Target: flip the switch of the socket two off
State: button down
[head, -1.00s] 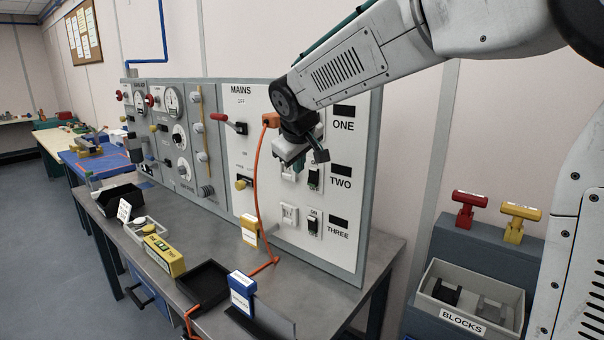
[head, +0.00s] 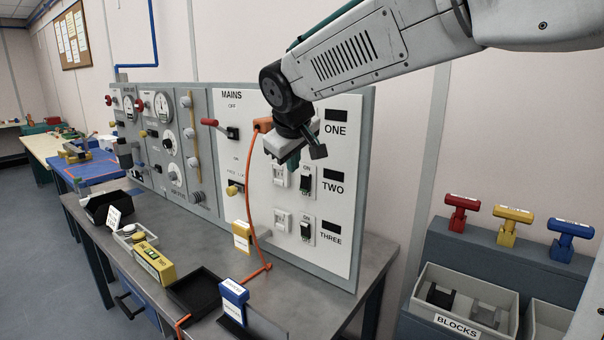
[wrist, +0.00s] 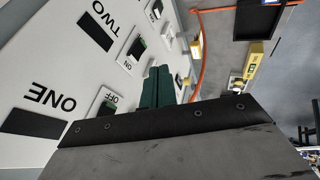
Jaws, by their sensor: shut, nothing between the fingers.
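The switch of socket two (head: 305,182) is a dark rocker in a white plate left of the TWO label (head: 333,189). It also shows in the wrist view (wrist: 137,48). An ON mark shows above it; its exact tilt is too small to tell. My gripper (head: 293,164), with green fingers, is shut and empty, just above and left of this switch in the head view. In the wrist view its fingers (wrist: 157,88) are together, apart from the switch. Socket one's switch (wrist: 105,103) shows an OFF mark; my gripper hides it in the head view.
An orange plug (head: 263,125) with a hanging cable (head: 252,200) is left of my gripper. Below is socket three's switch (head: 306,231). A red MAINS lever (head: 211,122) is farther left. The bench (head: 205,245) holds a black tray (head: 195,290) and several small boxes.

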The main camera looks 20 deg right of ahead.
aim_at(303, 190)
jog(key=w+d+r+x, duration=0.1)
jog(key=d+x, duration=0.1)
jog(key=x, duration=1)
jog(key=shift+d, duration=0.2)
jog(key=shift+w+d+f, duration=0.1)
jog(key=shift+w+d, duration=0.1)
jog(key=shift+d, duration=0.05)
